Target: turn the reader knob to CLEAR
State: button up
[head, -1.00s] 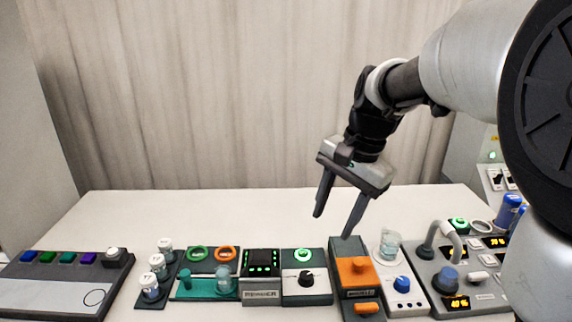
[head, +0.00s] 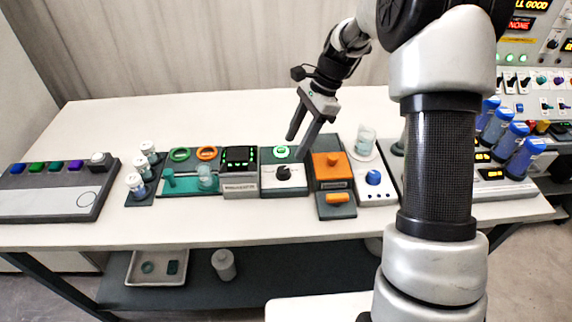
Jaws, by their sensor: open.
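A black knob (head: 283,174) sits on a white-faced box (head: 297,186), below a green-lit ring button (head: 281,152). I take this black knob to be the reader knob; its lettering is too small to read, so I cannot tell its setting. My gripper (head: 297,147) is open and empty. In the picture its fingers slant down at the back right of the knob, with the tips by the ring button's right side. The fingers look apart from the knob; their height above the box is hard to tell.
A black display unit (head: 240,158) stands left of the box, and an orange-topped unit (head: 328,165) stands close on its right. A beaker (head: 366,140) and a blue-knobbed box (head: 375,190) are further right. The table (head: 180,115) is clear behind the row.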

aim_at(283, 169)
jog(key=x, duration=0.8)
jog(key=shift+f+b, duration=0.3)
jog(key=c, duration=1.1)
